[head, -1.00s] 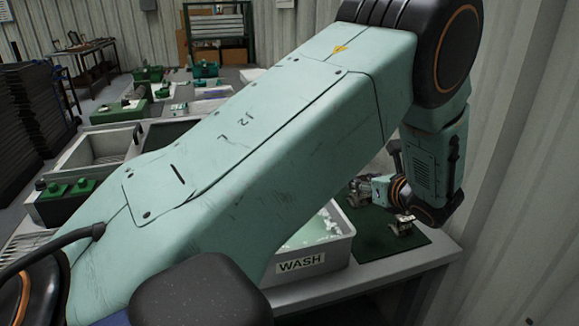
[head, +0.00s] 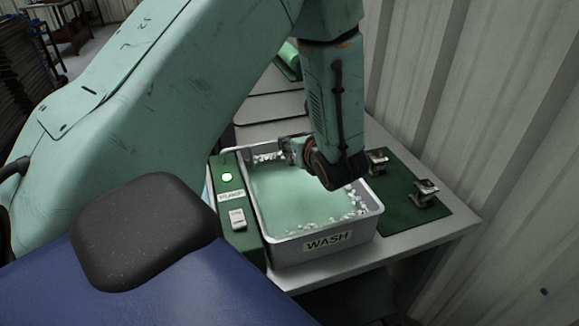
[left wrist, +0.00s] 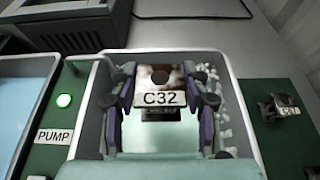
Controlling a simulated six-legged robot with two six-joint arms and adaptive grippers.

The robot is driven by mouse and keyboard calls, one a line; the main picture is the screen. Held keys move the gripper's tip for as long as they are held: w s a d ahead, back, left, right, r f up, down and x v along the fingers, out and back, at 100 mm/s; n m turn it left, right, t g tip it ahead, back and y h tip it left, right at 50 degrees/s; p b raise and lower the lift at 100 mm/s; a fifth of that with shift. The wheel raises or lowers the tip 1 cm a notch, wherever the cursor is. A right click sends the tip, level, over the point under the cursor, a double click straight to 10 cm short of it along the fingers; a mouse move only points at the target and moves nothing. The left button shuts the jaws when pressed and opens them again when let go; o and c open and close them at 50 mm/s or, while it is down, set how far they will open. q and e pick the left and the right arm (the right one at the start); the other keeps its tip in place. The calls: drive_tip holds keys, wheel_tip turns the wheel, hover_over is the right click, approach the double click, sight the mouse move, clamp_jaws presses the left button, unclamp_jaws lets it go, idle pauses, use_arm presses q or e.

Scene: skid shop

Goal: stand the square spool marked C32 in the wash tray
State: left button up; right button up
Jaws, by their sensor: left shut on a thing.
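The square spool marked C32 (left wrist: 161,76) is a metal block with a brownish face and a white label. It sits between the fingers of my left gripper (left wrist: 162,104) in the left wrist view, shut on it from both sides. The wash tray (head: 328,241) is a grey bin with pale green liquid and white foam along its edges. In the left wrist view the spool is over the tray (left wrist: 88,105), towards its far wall; its height above the liquid is hard to tell. My right gripper is out of view.
A green panel (head: 227,171) with a lit button and a switch borders the tray's left side. On the right, a dark green mat (head: 405,213) holds two other metal spools (head: 377,163) (head: 425,192). A corrugated wall (head: 480,110) stands close beyond the bench's right edge.

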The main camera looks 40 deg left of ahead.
use_arm(q)
drive_tip(key=shift+d, duration=0.15)
wheel_tip(320, 180, down, 6)
drive_tip(key=shift+w+r+b, duration=0.1)
drive_tip(key=shift+w+b, duration=0.05)
drive_tip(key=shift+b, duration=0.6)
wheel_tip(320, 180, down, 4)
drive_tip(key=shift+d+r+b, duration=0.1)
drive_tip(key=shift+b, duration=0.45)
drive_tip(key=shift+f, duration=0.25)
drive_tip(key=shift+f, duration=0.1)
